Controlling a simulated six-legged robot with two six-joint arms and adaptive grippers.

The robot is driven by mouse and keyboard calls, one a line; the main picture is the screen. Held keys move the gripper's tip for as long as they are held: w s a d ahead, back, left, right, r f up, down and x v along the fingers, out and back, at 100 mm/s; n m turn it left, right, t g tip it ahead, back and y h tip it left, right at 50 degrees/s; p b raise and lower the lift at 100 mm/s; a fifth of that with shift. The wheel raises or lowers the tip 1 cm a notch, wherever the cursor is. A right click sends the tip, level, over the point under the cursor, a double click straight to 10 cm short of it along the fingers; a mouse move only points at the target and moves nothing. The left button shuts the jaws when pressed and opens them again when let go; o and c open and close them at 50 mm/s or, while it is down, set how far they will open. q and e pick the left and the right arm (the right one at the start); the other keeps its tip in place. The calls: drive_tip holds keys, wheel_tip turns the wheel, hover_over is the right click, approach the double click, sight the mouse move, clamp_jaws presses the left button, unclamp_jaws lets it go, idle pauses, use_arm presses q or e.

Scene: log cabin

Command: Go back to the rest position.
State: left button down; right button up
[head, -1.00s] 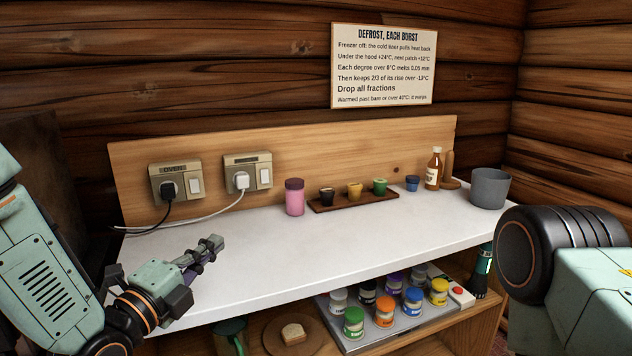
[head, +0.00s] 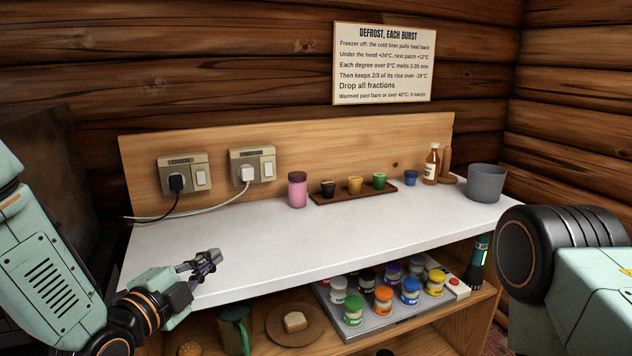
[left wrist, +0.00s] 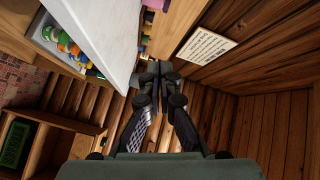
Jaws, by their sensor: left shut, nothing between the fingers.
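My left gripper (head: 207,262) is shut and empty. In the head view it shows over the front left part of the white counter (head: 290,240). In the left wrist view its fingers (left wrist: 158,72) are together with nothing between them, and the counter's edge lies to their left. My right arm shows at the right edge of the head view, but its gripper is out of the picture.
On the counter stand a pink jar (head: 297,190), a wooden tray (head: 330,198) with small cups, a brown bottle (head: 431,164) and a grey pot (head: 486,183). Below are paint jars, a green mug (head: 234,330) and a plate (head: 275,325). The counter's front left is clear.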

use_arm(q)
drive_tip(key=s+a+f+n+g+y, duration=0.15)
drive_tip(key=s+f+n+g, duration=0.25)
drive_tip(key=s+f+n, duration=0.45)
drive_tip(key=s+a+f+n+g+y, duration=0.1)
drive_tip(key=s+f+n+g+y, duration=0.3)
drive_tip(key=f, duration=0.8)
drive_tip(key=s+f+n+g, duration=0.3)
drive_tip(key=s+f, duration=0.3)
drive_tip(key=s, duration=0.7)
drive_tip(key=s+a+f+n+g, duration=0.1)
drive_tip(key=s+f+n+g, duration=0.2)
drive_tip(key=s, duration=1)
wheel_tip(320, 180, down, 3)
drive_tip(key=shift+f+g, duration=0.1)
drive_tip(key=shift+g, duration=1.1)
